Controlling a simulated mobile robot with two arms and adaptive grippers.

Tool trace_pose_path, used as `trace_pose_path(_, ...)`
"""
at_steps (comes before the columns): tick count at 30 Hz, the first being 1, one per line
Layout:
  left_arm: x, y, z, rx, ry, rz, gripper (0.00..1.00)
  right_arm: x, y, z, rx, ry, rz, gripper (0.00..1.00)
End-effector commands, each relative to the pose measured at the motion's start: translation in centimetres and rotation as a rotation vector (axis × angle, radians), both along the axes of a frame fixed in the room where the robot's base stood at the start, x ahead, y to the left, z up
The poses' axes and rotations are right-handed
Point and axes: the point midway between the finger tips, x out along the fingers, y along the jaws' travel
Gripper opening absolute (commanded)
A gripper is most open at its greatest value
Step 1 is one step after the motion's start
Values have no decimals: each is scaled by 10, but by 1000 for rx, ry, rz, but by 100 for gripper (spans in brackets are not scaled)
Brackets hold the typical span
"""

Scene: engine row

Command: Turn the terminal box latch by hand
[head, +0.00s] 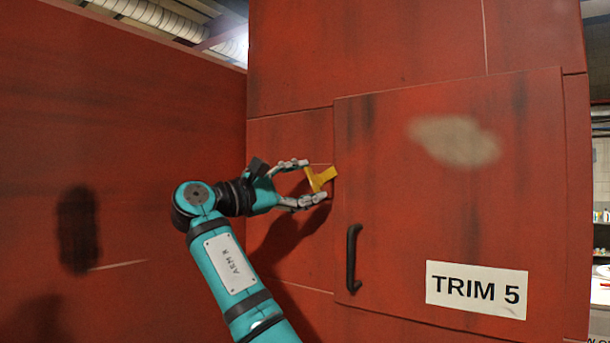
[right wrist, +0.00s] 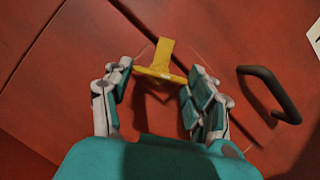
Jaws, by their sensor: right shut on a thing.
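The yellow latch (head: 320,178) sits at the left edge of a red box door (head: 400,200) labelled TRIM 5. My right gripper (head: 309,181) is shut on the latch, with one finger at its upper side and one at its lower side. In the right wrist view the latch (right wrist: 163,66) shows between the two fingers of my right gripper (right wrist: 158,75), with one arm of it standing up past them. The door looks closed against the box. My left gripper is not in view.
A black handle (head: 352,258) stands out from the door below the latch; it also shows at the right in the right wrist view (right wrist: 270,92). A white TRIM 5 label (head: 476,289) is low on the door. A red wall (head: 130,150) fills the left side.

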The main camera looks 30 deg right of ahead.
Motion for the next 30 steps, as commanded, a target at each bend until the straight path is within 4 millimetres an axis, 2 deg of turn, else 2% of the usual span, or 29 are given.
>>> trace_pose_path(1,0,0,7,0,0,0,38,1,2,1,23,-35,-1,25)
trace_pose_path(6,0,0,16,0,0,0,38,1,2,0,80,-172,-2,25)
trace_pose_path(15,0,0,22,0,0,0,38,2,2,-1,156,-353,-2,25)
trace_pose_path(30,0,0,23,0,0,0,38,2,2,-3,196,-449,-2,25)
